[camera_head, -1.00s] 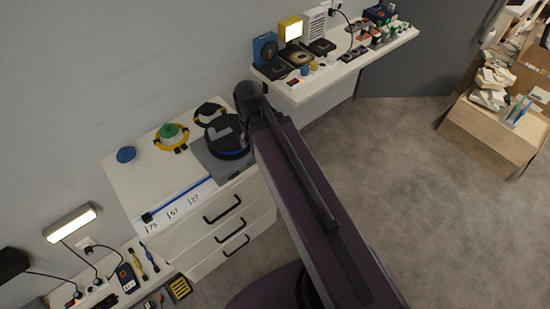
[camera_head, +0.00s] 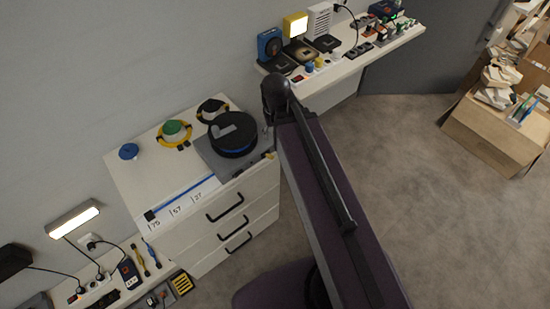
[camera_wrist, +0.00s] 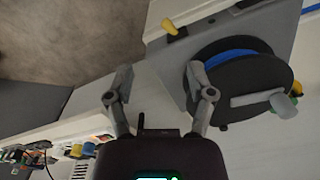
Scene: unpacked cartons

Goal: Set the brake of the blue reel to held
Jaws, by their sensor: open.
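The blue reel (camera_head: 232,134) has black discs with blue cable wound between them and a grey crank on top. It lies on a grey base plate on a white drawer cabinet. In the wrist view the reel (camera_wrist: 240,85) is right of my gripper (camera_wrist: 160,78), which is open with nothing between its fingers. The right finger overlaps the reel's edge in the picture; I cannot tell whether they touch. A small yellow lever (camera_wrist: 174,28), which looks like the brake, stands at the plate's edge, beyond the fingertips. It shows as a yellow spot (camera_head: 268,155) in the head view.
Blue cable (camera_head: 185,194) runs from the reel to a black block beside number marks on the cabinet (camera_head: 135,180). Green (camera_head: 174,130), black (camera_head: 211,109) and blue (camera_head: 129,151) round items stand behind. A crowded shelf (camera_head: 345,62) is at upper right. Open carpet lies right of the cabinet.

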